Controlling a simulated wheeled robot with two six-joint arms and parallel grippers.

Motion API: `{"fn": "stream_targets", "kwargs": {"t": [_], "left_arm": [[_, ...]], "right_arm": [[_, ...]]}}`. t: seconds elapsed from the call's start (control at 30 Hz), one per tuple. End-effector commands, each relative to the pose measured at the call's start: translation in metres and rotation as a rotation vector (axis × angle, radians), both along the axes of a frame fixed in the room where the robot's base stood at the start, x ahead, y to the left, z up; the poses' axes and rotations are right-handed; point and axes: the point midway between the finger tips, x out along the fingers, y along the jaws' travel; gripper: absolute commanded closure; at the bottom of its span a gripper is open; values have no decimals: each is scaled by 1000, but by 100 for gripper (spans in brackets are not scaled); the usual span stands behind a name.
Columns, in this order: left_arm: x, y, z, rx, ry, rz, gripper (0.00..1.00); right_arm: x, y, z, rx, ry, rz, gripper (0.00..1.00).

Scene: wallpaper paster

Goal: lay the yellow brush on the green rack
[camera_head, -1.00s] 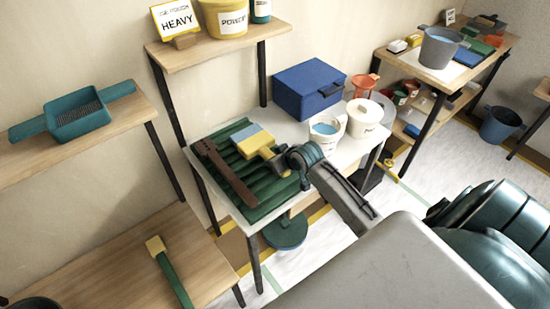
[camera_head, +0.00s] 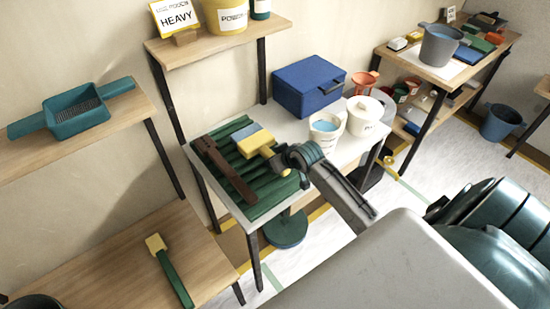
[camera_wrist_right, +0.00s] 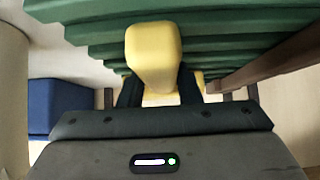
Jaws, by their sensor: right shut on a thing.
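The yellow brush (camera_head: 255,143), with a blue-grey bristle end, is over the far right part of the ridged green rack (camera_head: 266,202) on the white table. My right gripper (camera_head: 278,163) is shut on its handle at the rack's right side. In the right wrist view, the yellow handle (camera_wrist_right: 153,58) sits between the two dark fingers, with the rack's green ridges (camera_wrist_right: 230,38) behind it. Whether the brush touches the ridges cannot be told. My left gripper is not in view.
A dark brown bar-like tool (camera_head: 230,170) lies across the rack's left part. A green-handled tool (camera_head: 172,272) lies on the lower left wooden bench.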

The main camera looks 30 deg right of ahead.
Motion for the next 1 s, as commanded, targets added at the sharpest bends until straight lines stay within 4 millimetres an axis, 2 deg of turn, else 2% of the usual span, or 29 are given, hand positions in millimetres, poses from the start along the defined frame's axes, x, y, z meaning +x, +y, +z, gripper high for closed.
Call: {"fn": "stream_targets", "kwargs": {"t": [0.2,0.23,0.33,0.37,0.77,1.0], "left_arm": [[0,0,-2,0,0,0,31],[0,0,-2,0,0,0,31],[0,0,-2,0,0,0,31],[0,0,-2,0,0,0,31],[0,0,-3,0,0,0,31],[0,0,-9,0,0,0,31]], "right_arm": [[0,0,-4,0,-2,0,98],[0,0,-4,0,-2,0,67],[0,0,-4,0,-2,0,48],[0,0,-4,0,-2,0,44],[-6,-1,1,-1,-1,0,44],[-36,-4,30,-6,-1,3,44]]}}
